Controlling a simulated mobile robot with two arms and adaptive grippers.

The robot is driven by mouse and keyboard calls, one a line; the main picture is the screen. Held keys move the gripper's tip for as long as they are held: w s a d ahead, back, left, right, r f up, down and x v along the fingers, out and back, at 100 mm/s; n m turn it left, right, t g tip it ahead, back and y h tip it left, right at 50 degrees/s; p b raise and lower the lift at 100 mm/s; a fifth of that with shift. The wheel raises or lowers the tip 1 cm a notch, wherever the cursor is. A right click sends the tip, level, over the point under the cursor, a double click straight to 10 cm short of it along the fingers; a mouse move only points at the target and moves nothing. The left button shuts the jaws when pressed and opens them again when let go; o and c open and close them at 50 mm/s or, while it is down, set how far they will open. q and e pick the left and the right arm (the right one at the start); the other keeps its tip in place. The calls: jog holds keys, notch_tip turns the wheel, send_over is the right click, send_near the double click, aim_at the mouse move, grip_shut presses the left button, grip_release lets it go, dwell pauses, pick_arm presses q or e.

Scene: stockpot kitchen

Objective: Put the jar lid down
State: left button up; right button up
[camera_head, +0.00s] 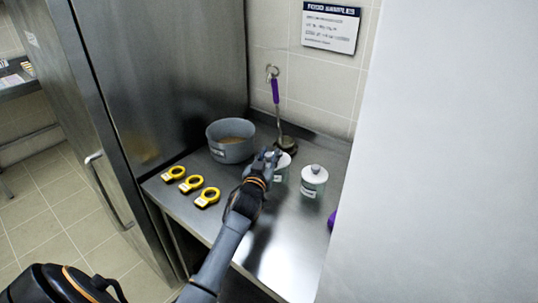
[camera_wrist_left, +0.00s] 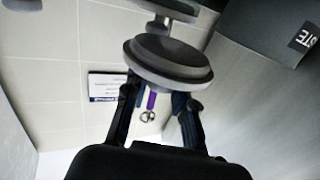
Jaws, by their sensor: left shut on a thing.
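My left gripper (camera_head: 270,157) reaches over the steel counter (camera_head: 270,235) from the front. In the head view the gripper covers most of the lid. A pale jar (camera_head: 281,175) stands just beside and below the fingers, partly hidden. I cannot tell whether the lid touches it. A second white jar (camera_head: 314,181) with a knobbed lid on it stands to the right. My right gripper is not in view.
A grey pot (camera_head: 231,141) with brown contents stands back left. Several yellow ring-shaped things (camera_head: 190,184) lie front left. A white panel (camera_head: 430,160) bounds the right.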

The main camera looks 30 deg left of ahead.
pick_arm(q)
jog(key=shift+f, duration=0.3)
jog(key=o, duration=1)
jog(key=shift+r, duration=0.1)
